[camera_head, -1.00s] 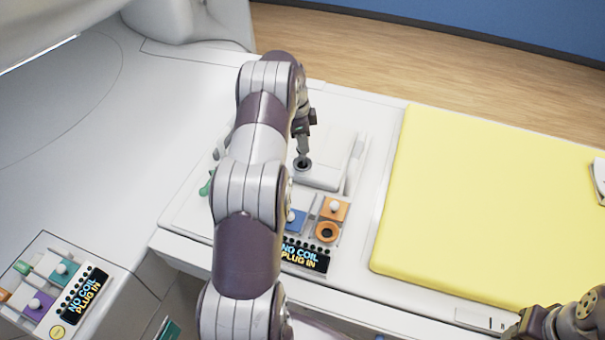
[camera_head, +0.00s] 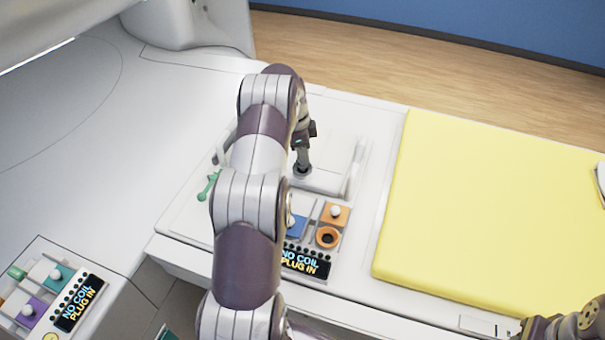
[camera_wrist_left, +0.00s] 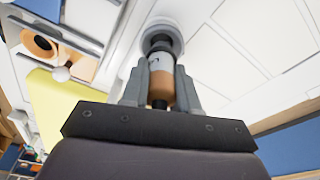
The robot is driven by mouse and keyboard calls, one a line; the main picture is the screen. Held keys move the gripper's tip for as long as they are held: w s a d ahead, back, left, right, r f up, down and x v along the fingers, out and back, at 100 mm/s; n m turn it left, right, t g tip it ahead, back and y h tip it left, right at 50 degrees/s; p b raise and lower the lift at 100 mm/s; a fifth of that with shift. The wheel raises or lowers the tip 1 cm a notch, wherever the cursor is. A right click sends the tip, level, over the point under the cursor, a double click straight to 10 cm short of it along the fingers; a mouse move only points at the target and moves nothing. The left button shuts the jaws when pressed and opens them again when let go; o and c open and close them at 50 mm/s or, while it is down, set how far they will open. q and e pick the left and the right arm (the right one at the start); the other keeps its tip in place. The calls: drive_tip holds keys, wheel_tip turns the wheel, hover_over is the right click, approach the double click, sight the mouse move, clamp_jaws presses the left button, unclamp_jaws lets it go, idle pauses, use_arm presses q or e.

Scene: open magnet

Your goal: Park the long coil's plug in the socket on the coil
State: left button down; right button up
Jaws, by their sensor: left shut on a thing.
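My left gripper (camera_wrist_left: 160,88) is shut on the plug (camera_wrist_left: 162,78), which has a white and orange body with a dark tip, in the left wrist view. The plug's dark tip is at the round socket (camera_wrist_left: 165,34) on the white coil; I cannot tell how deep it sits. In the head view my left gripper (camera_head: 302,155) points down at the socket (camera_head: 302,170) on the white coil (camera_head: 330,170). My left arm hides part of the coil. My right arm shows only at the bottom right corner; its fingers are not in view.
Next to the coil are an orange socket (camera_head: 327,237), an orange block with a white knob (camera_head: 335,214), a blue block (camera_head: 295,227) and a display reading "NO COIL PLUG IN" (camera_head: 305,263). A green plug (camera_head: 208,187) lies left of my arm. A yellow mat (camera_head: 480,210) covers the right.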

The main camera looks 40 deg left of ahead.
use_arm(q)
drive_tip(key=shift+f+b, duration=0.9)
drive_tip(key=shift+f, duration=0.4)
drive_tip(key=c, duration=0.8)
unclamp_jaws()
drive_tip(key=shift+r, duration=0.2)
drive_tip(key=r, duration=0.4)
drive_tip(key=shift+s+a+r+p, duration=0.15)
drive_tip(key=shift+a+p, duration=0.1)
drive_tip(key=shift+p, duration=0.15)
drive_tip(key=r+p, duration=0.4)
drive_tip(key=r, duration=0.1)
drive_tip(key=s+a+r+p, duration=0.1)
drive_tip(key=r+p, duration=0.2)
